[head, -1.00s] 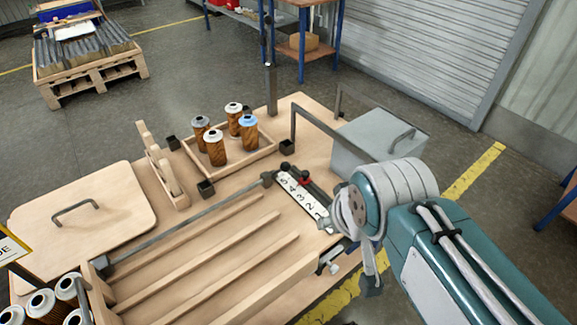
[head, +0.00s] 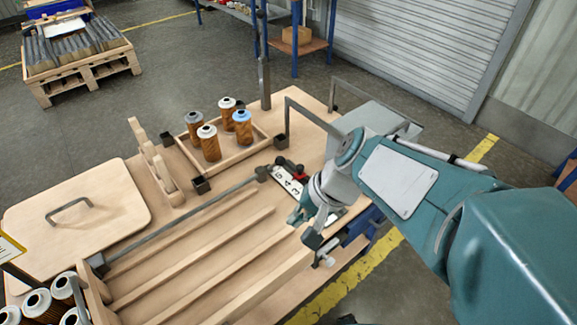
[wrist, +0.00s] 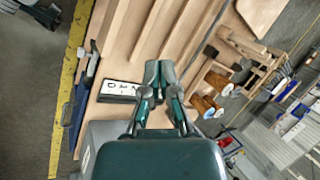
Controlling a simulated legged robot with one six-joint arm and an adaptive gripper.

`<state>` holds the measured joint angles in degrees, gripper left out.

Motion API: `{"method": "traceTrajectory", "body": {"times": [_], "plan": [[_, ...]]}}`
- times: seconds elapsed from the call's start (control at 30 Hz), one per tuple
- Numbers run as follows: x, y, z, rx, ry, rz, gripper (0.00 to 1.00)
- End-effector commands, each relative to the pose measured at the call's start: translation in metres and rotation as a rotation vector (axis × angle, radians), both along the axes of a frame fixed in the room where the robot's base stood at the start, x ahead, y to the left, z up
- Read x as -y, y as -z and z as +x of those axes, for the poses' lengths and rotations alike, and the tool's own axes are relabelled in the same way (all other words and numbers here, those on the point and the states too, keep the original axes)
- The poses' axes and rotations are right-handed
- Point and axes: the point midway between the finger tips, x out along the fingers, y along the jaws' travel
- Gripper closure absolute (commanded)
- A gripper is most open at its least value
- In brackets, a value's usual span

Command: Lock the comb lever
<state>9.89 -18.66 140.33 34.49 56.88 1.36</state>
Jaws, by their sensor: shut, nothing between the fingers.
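A long grey bar (head: 180,220) runs from near the plate along the slotted wooden rack (head: 190,255). A small metal latch with a pale knob (head: 326,260) sits at the rack's near right corner. I cannot tell which part is the comb lever. My gripper (head: 300,218) is shut and empty, above the bench by the plate's near end; its fingertips also show in the wrist view (wrist: 160,72).
Several brown cartridges stand in a wooden tray (head: 238,160) behind. A grey box (head: 375,120) and a metal frame (head: 305,115) stand at the back right. A handled wooden lid (head: 110,200) lies at left. White-topped cartridges (head: 40,305) fill the near left corner.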

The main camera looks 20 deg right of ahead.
Motion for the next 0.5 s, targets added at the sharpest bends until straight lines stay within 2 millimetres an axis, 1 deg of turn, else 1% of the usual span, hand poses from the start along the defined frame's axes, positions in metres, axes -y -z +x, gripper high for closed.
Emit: {"method": "traceTrajectory", "body": {"times": [0.03,0.27,0.37,0.5], "plan": [[-0.001,0.006,0.006,-0.039,0.045,0.055,1.00],[-0.006,0.026,0.040,-0.180,0.271,0.319,1.00],[-0.003,0.035,0.056,-0.234,0.375,0.432,1.00],[0.005,0.049,0.080,-0.299,0.530,0.587,1.00]]}}
